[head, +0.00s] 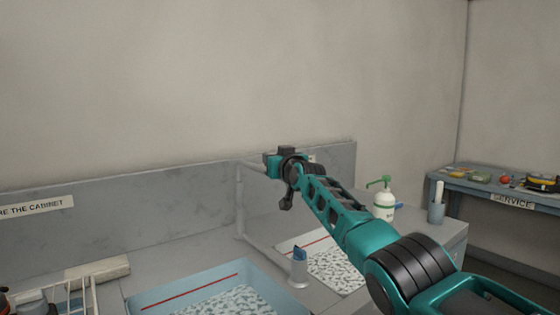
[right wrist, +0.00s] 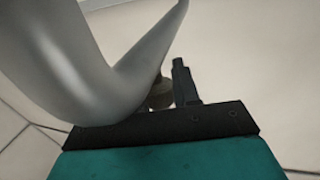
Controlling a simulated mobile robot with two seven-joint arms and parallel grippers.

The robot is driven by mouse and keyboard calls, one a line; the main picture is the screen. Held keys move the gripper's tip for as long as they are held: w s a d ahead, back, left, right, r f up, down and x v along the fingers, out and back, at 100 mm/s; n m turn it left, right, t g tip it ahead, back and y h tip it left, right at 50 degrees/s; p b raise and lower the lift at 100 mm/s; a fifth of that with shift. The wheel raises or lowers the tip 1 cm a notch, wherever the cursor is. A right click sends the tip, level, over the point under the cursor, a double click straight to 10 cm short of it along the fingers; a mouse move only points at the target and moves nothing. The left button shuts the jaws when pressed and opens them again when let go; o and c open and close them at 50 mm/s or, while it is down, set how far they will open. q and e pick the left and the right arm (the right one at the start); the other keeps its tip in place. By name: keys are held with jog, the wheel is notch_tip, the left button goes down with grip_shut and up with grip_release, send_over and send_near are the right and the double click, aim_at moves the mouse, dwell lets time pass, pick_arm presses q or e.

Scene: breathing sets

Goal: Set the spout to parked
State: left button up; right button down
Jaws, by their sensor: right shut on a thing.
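The spout (head: 240,200) is a grey pipe rising in front of the splashback, behind the sink. Its top bends right toward my right gripper (head: 281,163), whose body hides the rest of it. In the right wrist view, the curved grey spout (right wrist: 75,65) fills the left side, right against the dark gripper edge. My right gripper is shut on the spout; the fingertips are mostly hidden. A blue basin (head: 135,303) lies at the front left, and a pale basin (head: 345,285) lies right of the divider, partly behind my arm. My left gripper is out of view.
A small blue-and-white upright piece (head: 299,268) stands between the basins. A soap bottle with a green pump (head: 384,205) and a grey cup (head: 436,213) stand right. A wire rack (head: 85,300) is at left. A blue service bench (head: 470,186) stands far right.

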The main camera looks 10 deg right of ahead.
dwell(0.4)
jog(key=c, duration=0.9)
grip_release()
jog(key=shift+a, duration=0.1)
jog(key=shift+s, duration=0.1)
jog(key=shift+s+p, duration=0.3)
jog(key=shift+p, duration=0.2)
jog(key=shift+s+d+p, duration=0.25)
jog(key=shift+s+p, duration=0.2)
jog(key=shift+s, duration=0.95)
jog(key=s+d+b, duration=0.1)
jog(key=s, duration=0.8)
jog(key=shift+d, duration=0.25)
jog(key=shift+s, duration=0.1)
